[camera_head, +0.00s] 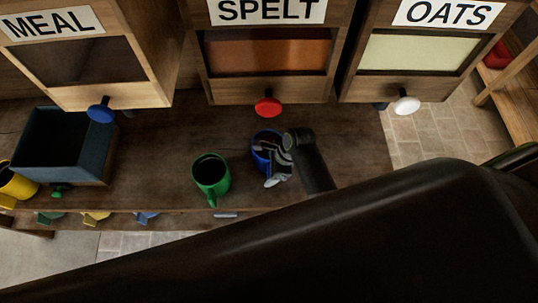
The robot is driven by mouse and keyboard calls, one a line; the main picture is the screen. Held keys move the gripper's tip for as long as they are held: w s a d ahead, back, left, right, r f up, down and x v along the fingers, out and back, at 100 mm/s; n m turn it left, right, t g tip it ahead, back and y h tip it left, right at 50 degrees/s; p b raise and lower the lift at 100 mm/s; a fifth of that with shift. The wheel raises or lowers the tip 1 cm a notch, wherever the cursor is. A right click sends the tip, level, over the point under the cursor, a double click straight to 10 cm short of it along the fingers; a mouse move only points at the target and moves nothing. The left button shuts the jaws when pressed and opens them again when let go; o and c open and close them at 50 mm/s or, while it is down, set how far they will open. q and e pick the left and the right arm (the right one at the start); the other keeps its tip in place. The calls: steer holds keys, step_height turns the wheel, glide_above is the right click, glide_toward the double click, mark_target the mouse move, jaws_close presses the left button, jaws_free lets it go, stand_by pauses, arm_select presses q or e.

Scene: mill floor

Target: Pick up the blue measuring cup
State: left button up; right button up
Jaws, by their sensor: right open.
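The blue measuring cup (261,158) stands on the brown wooden counter below the SPELT bin, just right of a green cup (211,177). My right gripper (274,168) is at the blue cup, open, its grey fingers overlapping the cup's right and front side in the picture. Part of the cup is hidden behind the fingers. I cannot tell whether they touch it. My left gripper is not in view.
Bins marked MEAL, SPELT (267,55) and OATS hang above the counter. A dark open box (62,148) and a yellow cup (18,184) are at the left. My dark arm hides the lower right. Bare counter (355,150) lies right of the blue cup.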

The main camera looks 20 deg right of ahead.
steer(key=shift+c, duration=0.5)
steer(key=shift+w, duration=0.1)
jaws_close()
steer(key=shift+r, duration=0.15)
steer(key=shift+r+b, duration=0.3)
steer(key=shift+r, duration=1.35)
steer(key=s+d+b, duration=0.2)
steer(key=d, duration=0.6)
steer(key=s+d+b, duration=0.2)
steer(key=s+d, duration=0.1)
steer(key=d, duration=0.6)
steer(key=shift+d+b, duration=0.15)
steer(key=shift+b, duration=0.25)
